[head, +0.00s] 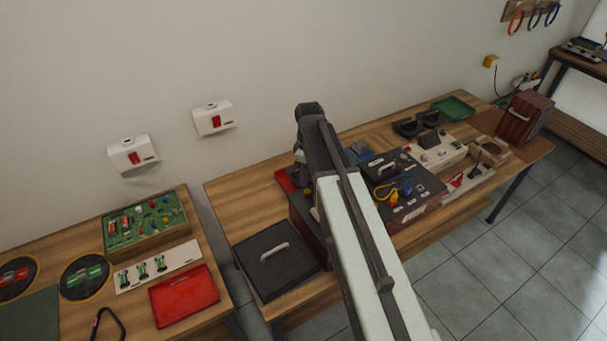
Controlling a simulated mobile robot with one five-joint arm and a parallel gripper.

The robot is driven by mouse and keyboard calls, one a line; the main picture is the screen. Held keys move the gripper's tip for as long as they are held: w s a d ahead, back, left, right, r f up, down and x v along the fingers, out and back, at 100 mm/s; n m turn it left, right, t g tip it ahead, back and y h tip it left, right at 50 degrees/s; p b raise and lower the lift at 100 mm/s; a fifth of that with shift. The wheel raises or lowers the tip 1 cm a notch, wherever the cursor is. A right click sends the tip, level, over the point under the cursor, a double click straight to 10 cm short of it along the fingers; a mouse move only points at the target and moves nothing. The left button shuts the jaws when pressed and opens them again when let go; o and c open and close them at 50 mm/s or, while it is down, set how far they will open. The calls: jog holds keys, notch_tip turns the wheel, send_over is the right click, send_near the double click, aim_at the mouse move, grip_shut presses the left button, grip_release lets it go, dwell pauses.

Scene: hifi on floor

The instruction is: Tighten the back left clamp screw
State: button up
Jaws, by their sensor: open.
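My arm reaches from the bottom of the head view over the middle of the right-hand workbench. My gripper (299,178) points down at its far end, partly hidden behind the arm. It is open, and I see nothing held in it. Below and beside it stands a dark box (425,184) with a panel top carrying a yellow cable loop (384,191) and blue and orange knob-like parts (407,186). I cannot pick out the back left clamp screw; the arm covers the left part of this box.
A black lidded case (275,268) stands left of the arm. A pale control box (440,151), green tray (453,108) and dark red case (524,117) stand to the right. The left bench holds a green board (145,224) and red case (185,296). A gap separates the benches.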

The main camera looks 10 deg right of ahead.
aim_at(307, 191)
notch_tip(307, 191, down, 8)
jog(key=b, duration=0.8)
jog(key=shift+w, duration=0.1)
jog(key=shift+r, duration=0.15)
grip_shut()
